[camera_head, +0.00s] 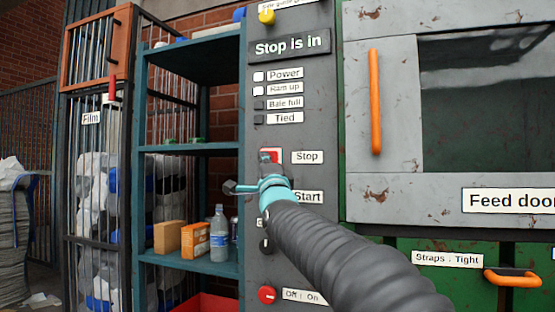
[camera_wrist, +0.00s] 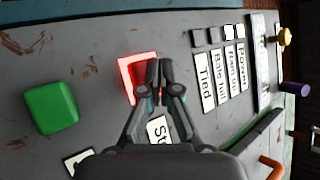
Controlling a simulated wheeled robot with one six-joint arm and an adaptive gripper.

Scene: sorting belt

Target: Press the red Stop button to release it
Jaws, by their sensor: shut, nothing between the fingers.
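The red Stop button (camera_head: 277,153) is on the grey control panel, left of the "Stop" label (camera_head: 307,157). In the wrist view the button (camera_wrist: 128,66) shows a bright red lit rim, and my fingers cover part of it. My gripper (camera_head: 266,160) is shut and empty, its tips right in front of the button. In the wrist view the gripper (camera_wrist: 158,64) overlaps the button's edge; I cannot tell whether it touches. The sign at the top of the panel (camera_head: 289,47) reads "Stop is in".
The green Start button (camera_wrist: 51,107) shows in the wrist view. Below is a red Off/On knob (camera_head: 267,295). A shelf (camera_head: 190,149) with a bottle (camera_head: 219,233) and boxes stands left. The feed door's orange handle (camera_head: 375,102) is to the right.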

